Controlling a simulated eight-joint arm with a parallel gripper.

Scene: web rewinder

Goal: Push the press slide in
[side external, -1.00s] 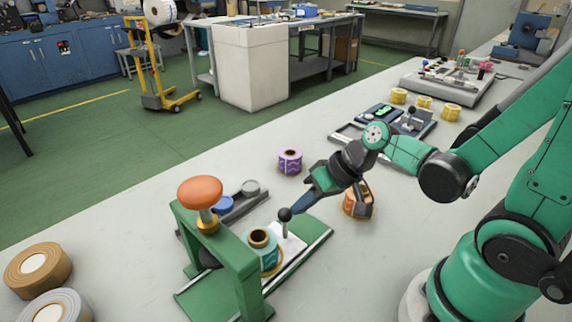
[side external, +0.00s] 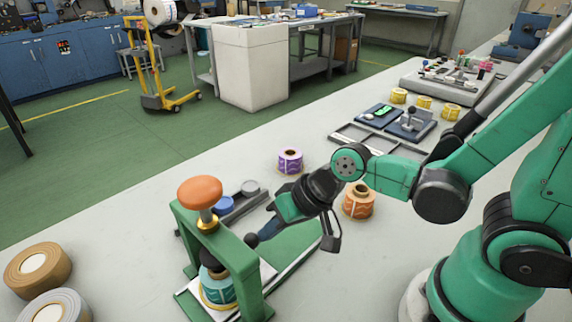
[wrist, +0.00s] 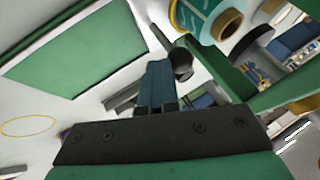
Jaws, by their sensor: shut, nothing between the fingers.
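The green press (side external: 247,284) with an orange top knob (side external: 200,192) stands at the front of the bench. Its white slide (side external: 265,272) lies inside the frame on the green base. A teal roll (side external: 220,290) sits on the slide beneath the press head. The slide's black ball-topped handle (side external: 251,240) is close to the frame. My gripper (side external: 262,236) is shut, its fingertips against or right beside the ball. In the wrist view, the shut blue fingers (wrist: 157,82) are beside the dark handle ball (wrist: 181,66), with the teal roll (wrist: 205,18) beyond. Exact contact cannot be told.
A grey tray with blue and grey discs (side external: 223,205) lies behind the press. A purple roll (side external: 290,161) and an orange roll (side external: 359,202) stand near my wrist. Brown tape rolls (side external: 38,268) lie at the left. The bench in front is clear.

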